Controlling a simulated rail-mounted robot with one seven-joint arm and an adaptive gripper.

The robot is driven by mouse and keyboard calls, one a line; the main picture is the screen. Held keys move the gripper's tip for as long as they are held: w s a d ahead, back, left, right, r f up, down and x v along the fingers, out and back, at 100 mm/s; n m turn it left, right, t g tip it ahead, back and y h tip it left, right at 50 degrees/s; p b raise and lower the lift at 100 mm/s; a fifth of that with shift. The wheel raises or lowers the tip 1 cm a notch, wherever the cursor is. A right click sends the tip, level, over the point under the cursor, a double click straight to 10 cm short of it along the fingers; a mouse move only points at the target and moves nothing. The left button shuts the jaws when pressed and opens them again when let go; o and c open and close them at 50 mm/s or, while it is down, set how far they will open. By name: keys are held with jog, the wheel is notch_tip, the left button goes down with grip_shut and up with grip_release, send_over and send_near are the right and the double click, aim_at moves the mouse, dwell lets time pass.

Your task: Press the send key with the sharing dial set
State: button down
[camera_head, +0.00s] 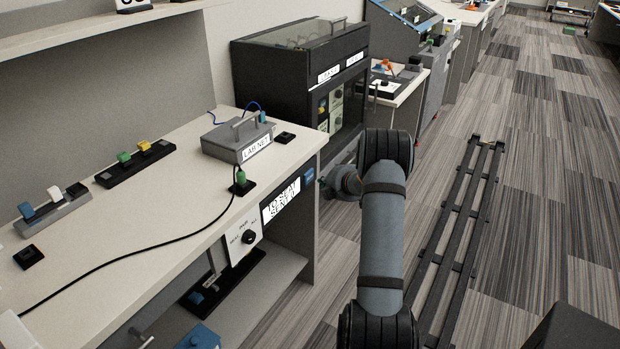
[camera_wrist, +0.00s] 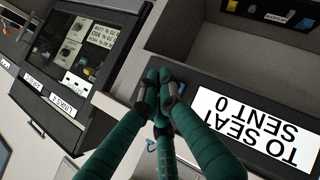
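My gripper (camera_wrist: 160,77) has its teal fingers drawn together at the tips, with nothing seen between them. In the head view my gripper (camera_head: 323,181) is small and partly hidden by my wrist, just right of the blue send key (camera_head: 309,176). The key is on the desk front beside a display (camera_head: 281,200). In the wrist view the display (camera_wrist: 245,125) is upside down and reads "TO SEAT SENT 0"; my fingers cover most of the area beside it. I cannot tell whether they touch the key. The black sharing dial (camera_head: 249,237) sits on a white plate; its setting is unreadable.
The desk (camera_head: 180,205) carries a grey LAB NET box (camera_head: 238,138), a green plug (camera_head: 241,176) with a black cable, and switch strips. A dark cabinet (camera_head: 290,85) stands beyond. A floor rail (camera_head: 465,235) lies at right.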

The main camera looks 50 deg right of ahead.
aim_at(312, 179)
jog(key=shift+w+a, duration=0.1)
jog(key=shift+w, duration=0.65)
jog(key=shift+w, duration=0.2)
dwell(0.9)
jog(key=shift+w+a, duration=0.1)
jog(key=shift+w, duration=0.15)
jog(key=shift+w, duration=0.4)
dwell(0.8)
jog(key=shift+s, duration=0.8)
jog(key=shift+s+d, duration=0.25)
jog(key=shift+s, duration=1)
jog(key=shift+s+d, duration=0.25)
jog(key=shift+s, duration=1)
